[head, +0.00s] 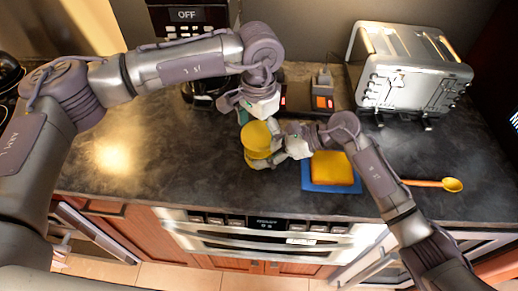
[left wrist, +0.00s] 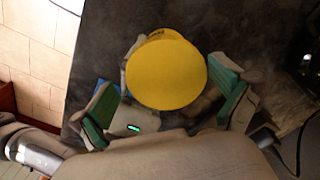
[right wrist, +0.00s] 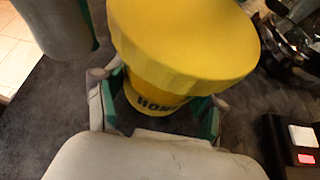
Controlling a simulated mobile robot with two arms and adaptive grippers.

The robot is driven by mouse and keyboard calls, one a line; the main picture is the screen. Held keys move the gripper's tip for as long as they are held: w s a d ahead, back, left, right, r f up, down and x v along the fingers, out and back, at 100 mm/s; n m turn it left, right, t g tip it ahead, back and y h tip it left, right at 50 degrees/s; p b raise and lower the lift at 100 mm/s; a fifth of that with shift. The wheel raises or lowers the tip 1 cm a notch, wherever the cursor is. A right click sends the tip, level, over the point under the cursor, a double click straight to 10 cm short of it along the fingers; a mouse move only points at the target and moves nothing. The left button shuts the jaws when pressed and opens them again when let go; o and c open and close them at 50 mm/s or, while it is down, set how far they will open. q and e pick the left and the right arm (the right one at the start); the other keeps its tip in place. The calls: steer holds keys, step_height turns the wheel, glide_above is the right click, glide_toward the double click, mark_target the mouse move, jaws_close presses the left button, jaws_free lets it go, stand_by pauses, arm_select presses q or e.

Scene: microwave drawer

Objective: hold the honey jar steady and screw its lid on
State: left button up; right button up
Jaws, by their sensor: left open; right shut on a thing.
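The honey jar (right wrist: 152,103) is yellow with dark lettering, and it stands on the dark counter. Its wide yellow lid (head: 256,136) rests on top; whether the thread is engaged cannot be told. My right gripper (head: 270,153) is shut on the jar's body below the lid, with green pads on both sides in the right wrist view. My left gripper (head: 254,117) is open just above the lid. In the left wrist view the round lid (left wrist: 166,72) lies between the spread green-padded fingers, apart from them. The lid hides most of the jar there.
A yellow sponge-like block (head: 332,168) lies on a blue tray (head: 311,187) to the right of the jar. A toaster (head: 410,70) and a dark device with a red display (head: 297,98) stand behind. The left counter is clear.

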arm_select(q)
steer(key=n, duration=0.7)
steer(key=shift+w+r, duration=0.1)
steer(key=n, duration=0.4)
steer(key=shift+n, duration=0.4)
steer(key=c, duration=1.2)
steer(key=shift+s, duration=0.2)
